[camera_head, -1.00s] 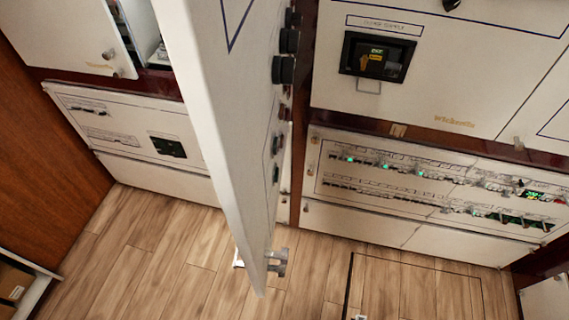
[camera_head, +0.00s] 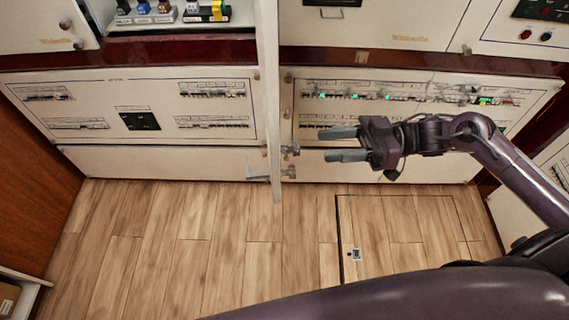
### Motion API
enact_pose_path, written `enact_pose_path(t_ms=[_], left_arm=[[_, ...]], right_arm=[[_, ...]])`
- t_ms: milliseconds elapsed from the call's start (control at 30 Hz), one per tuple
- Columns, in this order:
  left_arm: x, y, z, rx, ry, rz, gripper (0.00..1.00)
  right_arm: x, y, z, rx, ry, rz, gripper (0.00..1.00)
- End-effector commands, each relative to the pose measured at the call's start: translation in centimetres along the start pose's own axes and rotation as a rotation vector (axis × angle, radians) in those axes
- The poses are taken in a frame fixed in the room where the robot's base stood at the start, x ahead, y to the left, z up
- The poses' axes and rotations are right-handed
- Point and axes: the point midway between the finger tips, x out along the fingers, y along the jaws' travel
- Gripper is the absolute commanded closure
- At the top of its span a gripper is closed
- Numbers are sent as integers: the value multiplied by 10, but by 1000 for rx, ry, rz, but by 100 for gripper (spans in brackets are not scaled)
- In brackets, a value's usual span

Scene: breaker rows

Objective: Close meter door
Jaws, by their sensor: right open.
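The meter door (camera_head: 269,85) is a white panel that stands out from the wall and shows almost edge-on in the head view, right of the picture's middle left. A metal latch or handle (camera_head: 270,174) sits near its lower end. My right gripper (camera_head: 340,144) is to the right of the door, its two grey fingers pointing left toward the door edge, apart from each other with nothing between them. A gap shows between the fingertips and the door. My left gripper is not in view.
A breaker panel (camera_head: 420,92) with green lights is behind my right gripper. Another white panel (camera_head: 130,110) is at the left. An open compartment (camera_head: 170,14) with colored parts is at the top left. The wooden floor (camera_head: 250,260) is clear except for a hatch outline (camera_head: 395,230).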

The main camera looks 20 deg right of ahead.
Motion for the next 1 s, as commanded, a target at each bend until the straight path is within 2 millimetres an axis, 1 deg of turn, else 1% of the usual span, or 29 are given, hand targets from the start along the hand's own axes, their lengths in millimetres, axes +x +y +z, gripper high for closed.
enact_pose_path(t_ms=[33, 167, 333, 400, 533, 700, 900, 967, 1000], left_arm=[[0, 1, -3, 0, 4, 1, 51], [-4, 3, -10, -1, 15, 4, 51], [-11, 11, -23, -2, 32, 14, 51], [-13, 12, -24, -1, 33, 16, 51], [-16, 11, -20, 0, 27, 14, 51], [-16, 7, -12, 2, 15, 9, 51], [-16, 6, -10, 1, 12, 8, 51], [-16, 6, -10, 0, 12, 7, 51], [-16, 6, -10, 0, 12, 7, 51]], right_arm=[[4, -4, -3, 2, -3, -17, 53], [18, -6, -5, 3, 0, -23, 53], [46, -6, -6, 0, 1, -21, 53], [57, -7, -6, -1, 1, -20, 53], [72, -6, -4, 1, 0, -19, 53], [79, -6, -3, 1, -2, -17, 53], [79, -6, -2, 1, -3, -17, 53], [79, -6, -2, 1, -3, -17, 60], [79, -6, -2, 1, -3, -16, 65]])
